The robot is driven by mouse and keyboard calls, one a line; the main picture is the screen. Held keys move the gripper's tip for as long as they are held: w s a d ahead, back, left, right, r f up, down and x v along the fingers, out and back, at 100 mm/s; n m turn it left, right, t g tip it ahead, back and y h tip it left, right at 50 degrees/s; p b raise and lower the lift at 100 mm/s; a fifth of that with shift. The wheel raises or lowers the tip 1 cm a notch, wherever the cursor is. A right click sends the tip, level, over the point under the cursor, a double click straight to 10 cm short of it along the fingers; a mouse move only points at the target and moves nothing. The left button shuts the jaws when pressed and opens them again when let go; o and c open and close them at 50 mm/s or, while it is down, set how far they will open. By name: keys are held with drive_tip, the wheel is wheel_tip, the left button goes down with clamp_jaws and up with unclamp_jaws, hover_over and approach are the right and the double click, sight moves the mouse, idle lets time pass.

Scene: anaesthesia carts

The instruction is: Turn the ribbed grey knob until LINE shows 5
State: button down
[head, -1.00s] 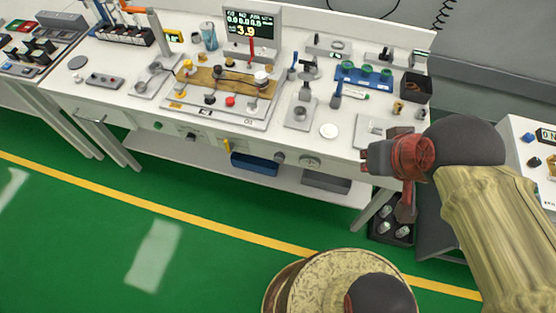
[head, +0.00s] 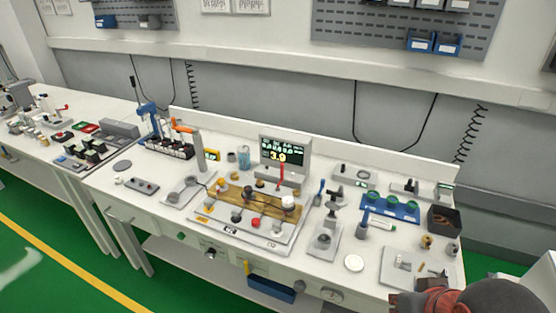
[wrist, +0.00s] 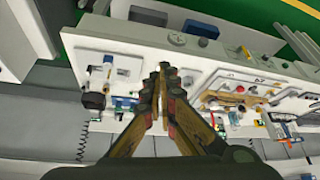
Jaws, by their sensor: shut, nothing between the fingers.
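A monitor (head: 285,158) at the back of the bench shows a large yellow 3.9 under small white text. The text is too small to read, so I cannot tell which label the number belongs to. Small round knobs sit on the bench's front edge: a grey one (head: 299,286) right of a yellow lever, and a darker one (head: 210,253) further left. Ribs are too small to see, so I cannot tell which is the ribbed grey knob. My gripper (head: 396,303) is at the lower right, before the bench front. In the wrist view its fingers (wrist: 160,68) are together and empty.
A gauge-like round part (head: 332,295) sits right of the grey knob. A wooden board (head: 245,201) with fittings, a white disc (head: 354,263) and a dark box (head: 444,219) crowd the benchtop.

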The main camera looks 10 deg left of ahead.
drive_tip(key=c, duration=2.5)
unclamp_jaws()
